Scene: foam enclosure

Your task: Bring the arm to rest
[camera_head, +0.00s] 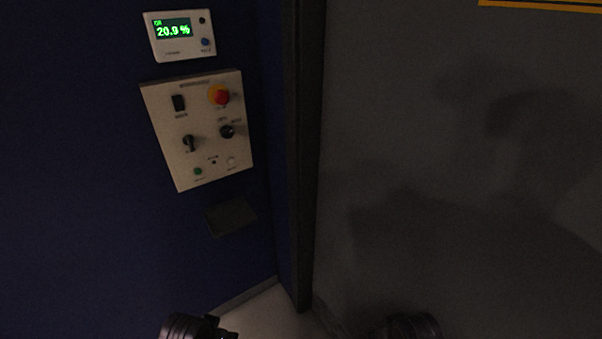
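Two dark, rounded parts of my own arms show at the bottom edge of the head view, one left of the middle and one right of it. Both are cut off by the frame. No gripper fingers can be made out, and neither part is seen touching anything. Most of both arms lies outside the picture.
A pale control panel (211,157) with a red emergency button (219,96), knobs and a green button is on the blue wall (70,190). Above it, a white meter (179,35) reads 20.9 %. A dark post (304,150) separates the wall from a grey surface (440,130).

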